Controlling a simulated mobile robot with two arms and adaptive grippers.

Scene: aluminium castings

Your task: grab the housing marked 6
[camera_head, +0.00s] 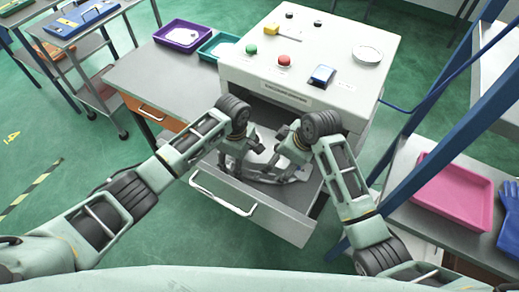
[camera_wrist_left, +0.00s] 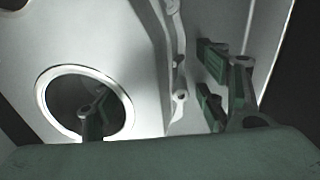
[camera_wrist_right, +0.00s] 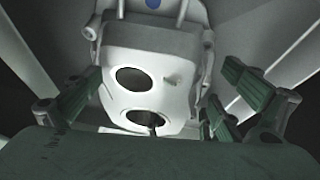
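A grey-white aluminium housing (camera_head: 265,160) lies in the open drawer (camera_head: 290,219), partly hidden by my grippers. No number is readable on it. My left gripper (camera_head: 237,162) is over its left part. In the left wrist view the housing (camera_wrist_left: 105,45) shows a large round opening; one finger overlaps that opening, the others are at the right beyond a ribbed edge, wide apart. My right gripper (camera_head: 289,154) is over the right part. In the right wrist view the housing (camera_wrist_right: 155,75), with two round holes, sits between the spread fingers; contact is unclear.
The drawer belongs to a white cabinet (camera_head: 325,50) with buttons on top. A grey table (camera_head: 150,72) with purple (camera_head: 183,34) and teal (camera_head: 219,47) trays stands left. A blue post (camera_head: 440,140) and a pink tray (camera_head: 455,190) are at right.

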